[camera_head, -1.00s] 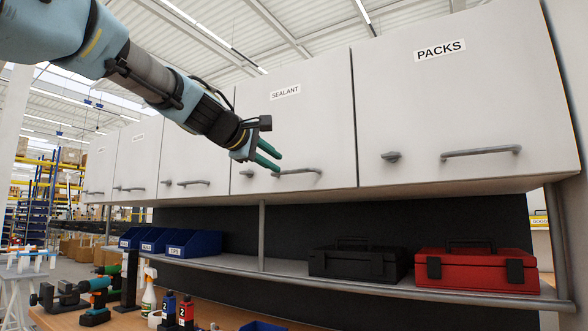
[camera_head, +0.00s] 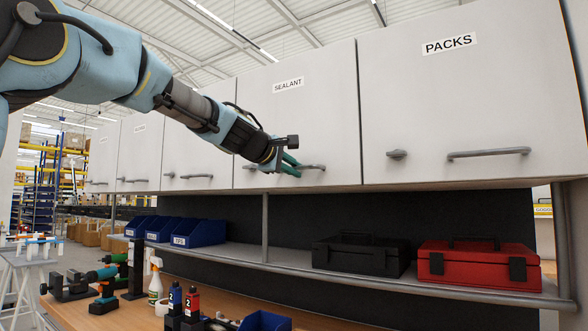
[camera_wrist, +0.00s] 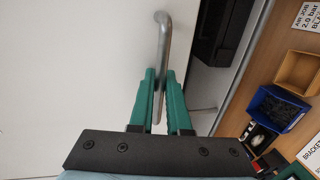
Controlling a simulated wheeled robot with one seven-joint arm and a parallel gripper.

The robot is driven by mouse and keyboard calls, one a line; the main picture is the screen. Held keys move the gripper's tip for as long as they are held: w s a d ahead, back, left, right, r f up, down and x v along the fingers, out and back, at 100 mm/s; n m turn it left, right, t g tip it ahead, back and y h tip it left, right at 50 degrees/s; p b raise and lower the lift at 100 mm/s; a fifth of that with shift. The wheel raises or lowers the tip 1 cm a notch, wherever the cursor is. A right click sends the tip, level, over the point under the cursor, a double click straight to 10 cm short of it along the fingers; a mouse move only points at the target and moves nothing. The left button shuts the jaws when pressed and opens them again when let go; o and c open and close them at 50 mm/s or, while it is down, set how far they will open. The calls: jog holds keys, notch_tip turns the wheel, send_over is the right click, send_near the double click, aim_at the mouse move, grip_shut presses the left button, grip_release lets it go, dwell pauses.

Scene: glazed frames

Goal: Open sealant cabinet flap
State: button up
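The white sealant cabinet flap (camera_head: 310,115), labelled SEALANT, is closed and flush with its neighbours. Its grey bar handle (camera_head: 313,167) sits near the lower edge. My gripper (camera_head: 298,168) is at the left part of this handle, with two green fingers. In the wrist view, the handle (camera_wrist: 164,35) runs between the fingers of my gripper (camera_wrist: 160,74), one on each side, very close to the bar. I cannot tell whether they press on it.
To the right is the PACKS cabinet (camera_head: 450,100) with its own latch and handle. Below, a shelf (camera_head: 400,283) holds a black case (camera_head: 358,255), a red case (camera_head: 478,266) and blue bins (camera_head: 198,233). Bottles and tools stand on the bench. The space before the flap is clear.

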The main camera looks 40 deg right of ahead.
grip_shut()
jog(key=shift+a, duration=0.1)
dwell(1.1)
